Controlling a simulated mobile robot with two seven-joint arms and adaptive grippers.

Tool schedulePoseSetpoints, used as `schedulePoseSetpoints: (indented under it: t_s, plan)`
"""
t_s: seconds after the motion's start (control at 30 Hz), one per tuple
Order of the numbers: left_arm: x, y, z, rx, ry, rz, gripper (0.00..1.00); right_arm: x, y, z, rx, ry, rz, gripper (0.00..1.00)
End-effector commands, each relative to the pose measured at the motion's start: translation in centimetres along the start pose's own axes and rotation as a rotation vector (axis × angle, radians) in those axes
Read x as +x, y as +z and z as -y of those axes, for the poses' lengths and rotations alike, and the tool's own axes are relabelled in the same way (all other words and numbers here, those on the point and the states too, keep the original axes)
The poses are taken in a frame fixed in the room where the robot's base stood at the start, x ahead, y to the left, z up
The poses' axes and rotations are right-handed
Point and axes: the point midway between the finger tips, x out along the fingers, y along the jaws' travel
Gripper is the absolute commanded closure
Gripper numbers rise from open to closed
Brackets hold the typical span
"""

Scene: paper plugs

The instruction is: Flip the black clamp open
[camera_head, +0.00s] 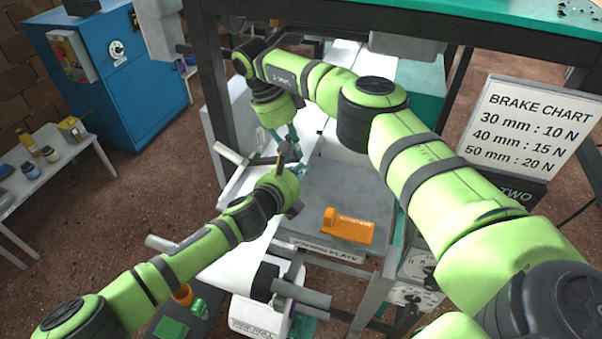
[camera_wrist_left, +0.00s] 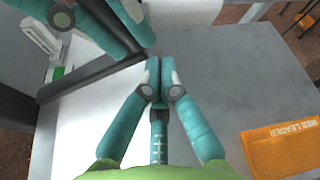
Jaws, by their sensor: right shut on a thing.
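The black clamp (camera_wrist_left: 85,78) is a dark bar that runs diagonally over the white web (camera_wrist_left: 95,125) in the left wrist view. It lies low, close to the web. My right gripper (camera_wrist_left: 122,38) is at the bar's upper right end, its teal fingers shut on it; the exact contact is partly hidden. My left gripper (camera_wrist_left: 160,72) is shut, fingertips together, just right of the bar's end and above the grey plate. I see nothing between its fingers. In the head view, the arms meet above the plate and largely hide the clamp.
An orange web leader (camera_head: 346,227) lies on the grey splicing plate (camera_head: 365,193), right of my left gripper. Rollers (camera_head: 290,291) stick out in front. A brake chart sign (camera_head: 530,130) stands at right. Dark frame posts (camera_head: 213,90) rise behind. The plate around the leader is clear.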

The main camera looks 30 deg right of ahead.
Motion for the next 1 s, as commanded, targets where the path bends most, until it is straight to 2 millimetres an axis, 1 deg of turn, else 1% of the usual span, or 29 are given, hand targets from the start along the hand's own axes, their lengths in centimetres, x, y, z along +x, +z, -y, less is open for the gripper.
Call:
schedulePoseSetpoints:
  t_s: [0.03, 0.13, 0.17, 0.2, 0.23, 0.77, 0.87, 0.97, 1.0]
  plan:
    - [0.0, 1.1, 0.1, 0.005, -0.003, 0.017, 1.0, 0.5, -0.1, 0.1, 0.002, 0.001, -0.005, 1.0]
    - [0.0, 1.3, 0.1, 0.006, -0.003, 0.02, 1.0, 0.6, -0.1, 0.1, 0.003, 0.002, -0.006, 1.0]
    - [0.0, 1.3, 0.1, 0.006, -0.003, 0.021, 1.0, 0.6, -0.1, 0.1, 0.003, 0.002, -0.006, 0.8]
    - [0.0, 1.3, 0.1, 0.006, -0.003, 0.021, 1.0, 0.6, -0.1, 0.1, 0.003, 0.002, -0.006, 0.64]
    - [0.0, 1.3, 0.1, 0.007, -0.004, 0.021, 1.0, 0.7, -0.1, 0.1, 0.003, 0.002, -0.007, 0.6]
    - [0.0, 1.3, 0.0, 0.006, -0.001, 0.02, 1.0, 0.7, -0.2, 0.1, 0.004, 0.007, -0.008, 0.6]
    - [0.0, 1.2, -0.1, 0.006, 0.0, 0.019, 1.0, 0.5, -0.2, 0.3, 0.009, 0.035, 0.036, 0.6]
    - [0.0, 1.2, -0.1, 0.005, 0.001, 0.018, 1.0, -0.2, -0.2, 0.8, 0.021, 0.095, 0.147, 0.6]
    - [0.0, 1.1, -0.1, 0.005, 0.0, 0.017, 1.0, -0.8, -0.2, 1.0, 0.025, 0.127, 0.21, 0.6]
